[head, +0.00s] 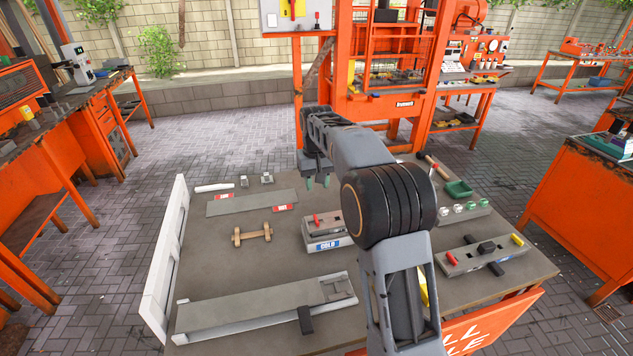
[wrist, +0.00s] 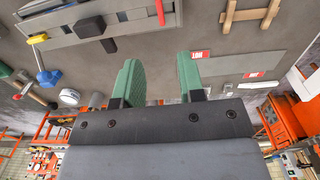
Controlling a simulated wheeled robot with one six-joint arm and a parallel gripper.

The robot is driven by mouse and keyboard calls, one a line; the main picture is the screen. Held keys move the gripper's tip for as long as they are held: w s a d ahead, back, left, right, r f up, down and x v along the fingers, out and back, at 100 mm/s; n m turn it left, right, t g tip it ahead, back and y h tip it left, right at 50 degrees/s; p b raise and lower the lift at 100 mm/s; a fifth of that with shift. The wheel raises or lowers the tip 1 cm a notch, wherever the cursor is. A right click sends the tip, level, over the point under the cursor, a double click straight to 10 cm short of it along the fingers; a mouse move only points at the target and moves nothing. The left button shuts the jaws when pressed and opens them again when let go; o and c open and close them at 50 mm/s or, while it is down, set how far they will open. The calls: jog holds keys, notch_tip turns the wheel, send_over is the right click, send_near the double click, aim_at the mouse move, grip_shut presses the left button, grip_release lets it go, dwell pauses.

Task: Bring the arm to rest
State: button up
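My gripper (head: 318,181) hangs above the far middle part of the grey work table (head: 215,262), with its green fingertips pointing down. In the wrist view my gripper (wrist: 160,82) shows two green fingers standing apart, with bare grey table between them and nothing held. My arm reaches up and over the right half of the table and hides part of its middle.
A grey box marked COLD (head: 328,243), a wooden dumbbell-shaped piece (head: 252,235), a grey strip (head: 252,202) and a long grey channel (head: 255,308) lie on the table. A white panel (head: 163,262) edges the left.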

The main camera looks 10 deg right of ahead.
jog(key=shift+w, duration=0.1)
jog(key=s+t, duration=0.4)
jog(key=s, duration=2.3)
jog(key=shift+s+d, duration=0.25)
jog(key=shift+s, duration=0.05)
